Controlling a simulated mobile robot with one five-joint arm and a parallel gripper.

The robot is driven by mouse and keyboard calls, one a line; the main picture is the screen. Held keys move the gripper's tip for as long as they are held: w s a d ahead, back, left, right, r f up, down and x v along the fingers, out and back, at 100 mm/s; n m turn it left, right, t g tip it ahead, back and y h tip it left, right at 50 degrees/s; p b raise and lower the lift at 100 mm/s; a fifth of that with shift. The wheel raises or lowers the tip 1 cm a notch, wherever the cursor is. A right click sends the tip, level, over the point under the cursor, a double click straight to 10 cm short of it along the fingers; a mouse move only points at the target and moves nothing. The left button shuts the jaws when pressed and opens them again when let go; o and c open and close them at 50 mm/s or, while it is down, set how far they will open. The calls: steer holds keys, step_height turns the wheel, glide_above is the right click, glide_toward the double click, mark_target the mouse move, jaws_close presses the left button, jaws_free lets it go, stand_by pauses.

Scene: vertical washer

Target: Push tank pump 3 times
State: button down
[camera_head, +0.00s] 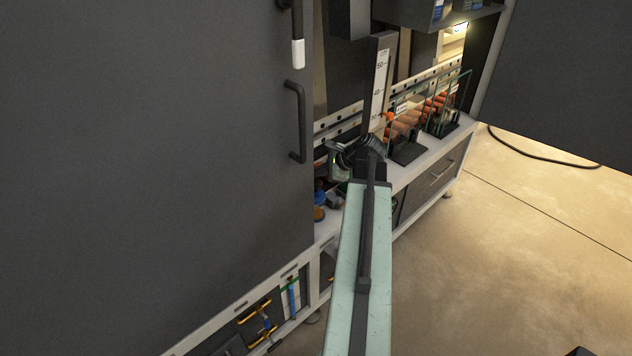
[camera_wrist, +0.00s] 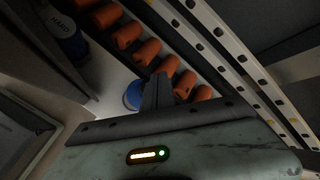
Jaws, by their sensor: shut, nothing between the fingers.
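My gripper (camera_head: 341,160) is at the far end of my pale green arm, reaching into the dark cabinet's open bay. In the wrist view its fingers (camera_wrist: 157,88) are together, with nothing between them. A round blue object (camera_wrist: 133,95) shows beside and partly behind the fingers; I cannot tell whether they touch it. I cannot pick out the tank pump with certainty. In the head view a small blue object (camera_head: 320,198) and a brown round one (camera_head: 318,213) sit low in the bay, left of my arm.
A row of orange pieces (camera_wrist: 127,35) and a perforated pale rail (camera_wrist: 215,45) lie close to the fingers. A blue-labelled container (camera_wrist: 62,35) is at upper left. Glass-sided racks (camera_head: 405,130) stand right of my arm. A large dark door (camera_head: 150,150) fills the left; floor at right is open.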

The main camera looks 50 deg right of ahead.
steer(key=shift+f+b, duration=0.35)
steer(key=shift+f, duration=0.05)
steer(key=shift+f+b, duration=1.25)
stand_by(0.9)
steer(key=shift+r, duration=0.15)
steer(key=shift+r+p, duration=1.5)
steer(key=shift+p, duration=0.15)
steer(key=shift+r, duration=0.1)
step_height(320, 180, up, 5)
steer(key=p, duration=0.5)
stand_by(1.6)
step_height(320, 180, up, 4)
steer(key=p, duration=0.4)
glide_above(318, 182)
steer(key=shift+s+f, duration=0.1)
steer(key=shift+f, duration=0.1)
